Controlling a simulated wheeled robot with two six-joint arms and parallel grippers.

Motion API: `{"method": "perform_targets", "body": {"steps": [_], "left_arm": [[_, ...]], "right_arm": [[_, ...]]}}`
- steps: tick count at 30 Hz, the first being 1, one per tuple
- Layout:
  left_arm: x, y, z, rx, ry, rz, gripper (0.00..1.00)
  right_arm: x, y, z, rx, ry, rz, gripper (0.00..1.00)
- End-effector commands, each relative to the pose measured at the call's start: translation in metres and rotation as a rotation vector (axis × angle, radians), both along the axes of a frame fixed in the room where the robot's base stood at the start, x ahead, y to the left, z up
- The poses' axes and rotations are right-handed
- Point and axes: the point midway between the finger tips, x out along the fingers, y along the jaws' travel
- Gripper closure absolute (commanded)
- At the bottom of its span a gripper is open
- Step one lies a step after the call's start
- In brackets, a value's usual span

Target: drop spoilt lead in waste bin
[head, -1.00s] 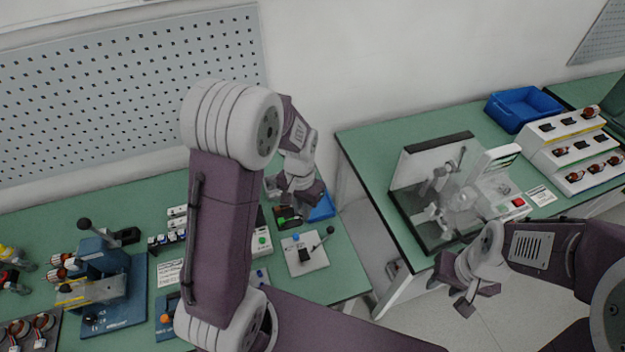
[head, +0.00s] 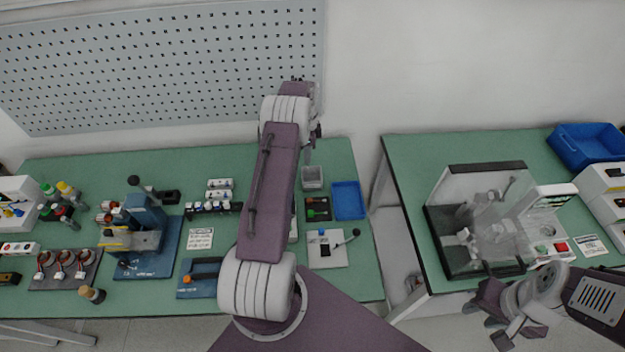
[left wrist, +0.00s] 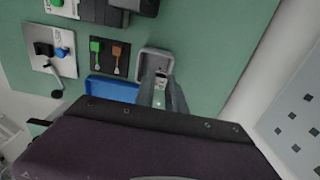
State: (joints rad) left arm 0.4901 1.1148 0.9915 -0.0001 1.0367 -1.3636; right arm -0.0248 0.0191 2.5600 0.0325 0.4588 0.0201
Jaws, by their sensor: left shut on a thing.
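A small grey open-topped bin (head: 313,177), which I take for the waste bin, stands at the back right of the left bench. It also shows in the left wrist view (left wrist: 156,60). My left gripper (head: 308,150) is high at the bin's back side, pointing down. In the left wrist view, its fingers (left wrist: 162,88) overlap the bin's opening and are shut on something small. The spoilt lead is barely visible, a small light and dark bit at the fingertips (left wrist: 161,75). My right gripper (head: 518,333) is in front of the right bench, fingers apart and empty.
A blue tray (head: 349,201) stands right beside the grey bin. A black mat (head: 318,215) with a green and a red-brown piece lies in front. A white switch plate (head: 326,257) is nearer. The pegboard wall (head: 160,60) rises behind; a gap separates the benches.

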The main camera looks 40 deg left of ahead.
Motion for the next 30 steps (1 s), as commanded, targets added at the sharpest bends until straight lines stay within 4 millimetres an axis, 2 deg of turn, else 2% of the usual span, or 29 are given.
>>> {"method": "perform_targets", "body": {"steps": [8, 19, 28, 29, 30], "left_arm": [[0.000, 0.001, -0.010, 0.001, -0.001, 0.002, 1.00], [0.000, 0.001, -0.059, 0.001, -0.001, 0.003, 1.00], [0.000, 0.001, -0.061, 0.001, -0.002, 0.003, 1.00], [0.000, 0.001, -0.061, 0.001, -0.002, 0.003, 0.79], [0.000, 0.001, -0.061, 0.001, -0.002, 0.003, 0.68]], "right_arm": [[0.000, 0.000, -0.007, 0.000, 0.000, 0.000, 0.64], [0.000, 0.000, -0.045, 0.000, 0.000, 0.000, 0.64], [0.000, 0.000, -0.045, 0.000, 0.000, 0.000, 0.64], [0.000, 0.000, -0.045, 0.000, 0.000, 0.000, 0.64], [0.000, 0.000, -0.045, 0.000, 0.000, 0.000, 0.64]]}}
